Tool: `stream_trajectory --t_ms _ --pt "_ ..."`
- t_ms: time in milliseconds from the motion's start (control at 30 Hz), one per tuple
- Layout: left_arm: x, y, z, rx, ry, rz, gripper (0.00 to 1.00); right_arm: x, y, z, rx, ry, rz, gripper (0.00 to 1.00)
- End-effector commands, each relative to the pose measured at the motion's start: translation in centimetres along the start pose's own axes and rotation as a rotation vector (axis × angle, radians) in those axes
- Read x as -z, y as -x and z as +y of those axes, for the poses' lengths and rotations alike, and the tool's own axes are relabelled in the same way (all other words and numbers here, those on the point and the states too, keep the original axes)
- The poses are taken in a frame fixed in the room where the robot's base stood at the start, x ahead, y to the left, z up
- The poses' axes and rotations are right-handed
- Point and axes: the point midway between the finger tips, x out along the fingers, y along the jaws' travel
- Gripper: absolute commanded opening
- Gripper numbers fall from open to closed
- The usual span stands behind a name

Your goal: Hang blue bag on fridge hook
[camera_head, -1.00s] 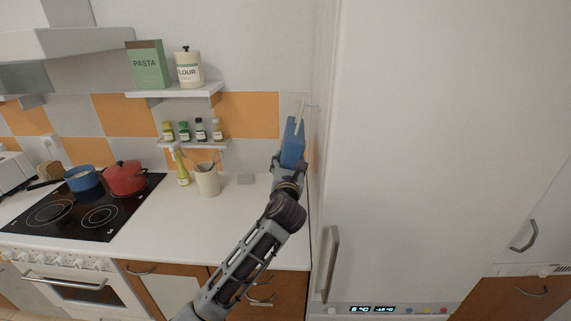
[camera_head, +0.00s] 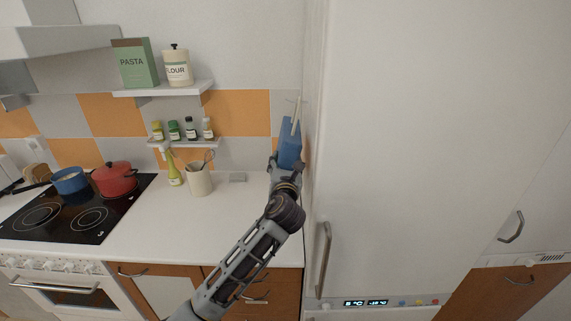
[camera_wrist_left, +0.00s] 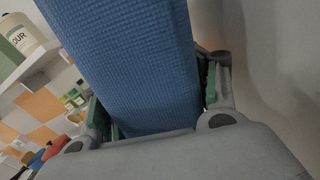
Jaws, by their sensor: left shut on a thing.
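The blue bag (camera_head: 288,143) is held up beside the left side of the white fridge (camera_head: 400,150), above the far right end of the counter. It fills the middle of the left wrist view (camera_wrist_left: 130,60), with a finger on each side of it. My left gripper (camera_head: 284,160) is shut on the bag. Pale strips (camera_head: 296,112) show at the top of the bag, close to the fridge side; I cannot tell strap from hook there. Whether the bag touches the fridge is not clear. My right gripper is not in view.
A shelf (camera_head: 165,90) with a pasta box and flour jar, and a lower shelf with small bottles, hang on the wall to the left. A utensil pot (camera_head: 199,180) and green bottle stand on the counter. Pots sit on the stove (camera_head: 70,215). The counter front is clear.

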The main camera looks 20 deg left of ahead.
Motion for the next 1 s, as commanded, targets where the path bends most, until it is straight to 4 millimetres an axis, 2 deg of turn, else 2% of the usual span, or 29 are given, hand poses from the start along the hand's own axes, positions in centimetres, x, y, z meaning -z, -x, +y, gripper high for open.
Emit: stream_trajectory --t_ms 300,333,500,1000 --pt "-0.07 0.01 0.01 0.0 0.001 -0.001 0.31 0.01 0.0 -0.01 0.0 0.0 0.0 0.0" --pt "-0.07 0.01 0.01 0.0 0.001 -0.001 0.62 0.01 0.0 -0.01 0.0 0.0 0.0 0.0" --pt "-0.06 0.01 0.0 0.0 0.001 -0.001 0.84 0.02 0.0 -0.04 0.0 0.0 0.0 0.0" --pt "0.02 0.3 -0.02 0.001 0.0 0.0 0.85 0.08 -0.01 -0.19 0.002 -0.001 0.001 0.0"
